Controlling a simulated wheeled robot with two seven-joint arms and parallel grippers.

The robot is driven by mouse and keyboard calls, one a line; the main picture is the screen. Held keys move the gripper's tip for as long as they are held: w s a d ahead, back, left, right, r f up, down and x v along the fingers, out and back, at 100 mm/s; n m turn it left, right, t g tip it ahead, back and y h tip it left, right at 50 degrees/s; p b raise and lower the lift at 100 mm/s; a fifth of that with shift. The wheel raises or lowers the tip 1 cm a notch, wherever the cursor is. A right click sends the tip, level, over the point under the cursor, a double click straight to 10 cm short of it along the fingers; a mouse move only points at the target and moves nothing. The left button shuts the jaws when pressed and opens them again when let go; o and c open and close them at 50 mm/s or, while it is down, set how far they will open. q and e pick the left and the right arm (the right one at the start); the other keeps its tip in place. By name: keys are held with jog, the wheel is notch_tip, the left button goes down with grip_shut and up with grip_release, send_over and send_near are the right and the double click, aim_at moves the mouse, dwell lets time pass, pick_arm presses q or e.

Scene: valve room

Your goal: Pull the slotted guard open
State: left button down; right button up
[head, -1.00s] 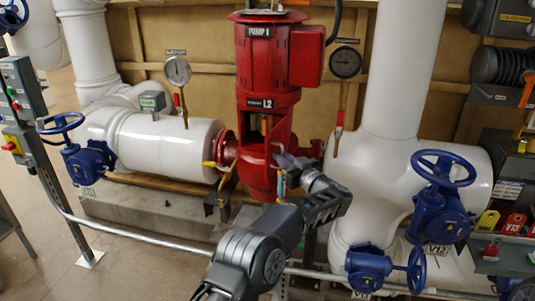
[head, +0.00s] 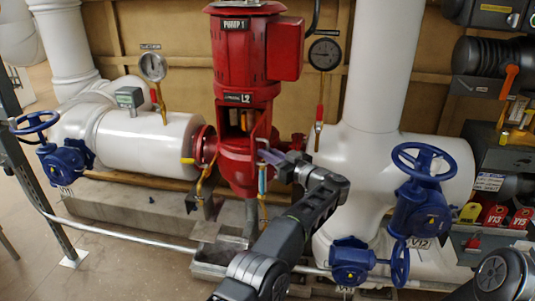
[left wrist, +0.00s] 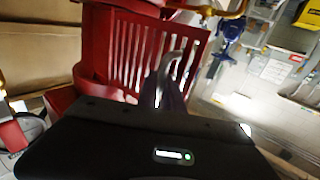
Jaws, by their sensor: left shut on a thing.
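The red slotted guard shows in the left wrist view (left wrist: 140,50) as a panel with long parallel slots, on the red pump. A curved grey handle (left wrist: 170,63) stands at its right side. In the head view the pump's red housing (head: 239,165) has a dark opening (head: 236,118) below the L2 label, and the guard is seen too steeply there to make out its slots. My left gripper (head: 270,156) is at the right front of this opening, shut on the guard's handle. Its fingertips are partly hidden behind the gripper body in the wrist view. My right gripper is not in view.
A white pipe with blue handwheel valves (head: 425,190) stands to the right. Another blue valve (head: 64,158) is at the left. A horizontal rail (head: 130,235) runs low in front of the pump. Gauges (head: 153,67) flank the pump. Part of my right arm shows at bottom right.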

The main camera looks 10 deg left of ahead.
pick_arm(q)
jog(key=shift+w+r, duration=0.1)
jog(key=shift+r, duration=0.2)
jog(key=c, duration=1.8)
grip_release()
jog(key=shift+a, duration=0.1)
jog(key=shift+c, duration=0.2)
jog(key=shift+o, duration=0.4)
jog(key=shift+w+f, duration=0.1)
jog(key=shift+f, duration=0.15)
jog(key=b+v, duration=0.2)
jog(key=v, duration=0.5)
jog(key=shift+s+d, duration=0.3)
jog(key=shift+d, duration=0.1)
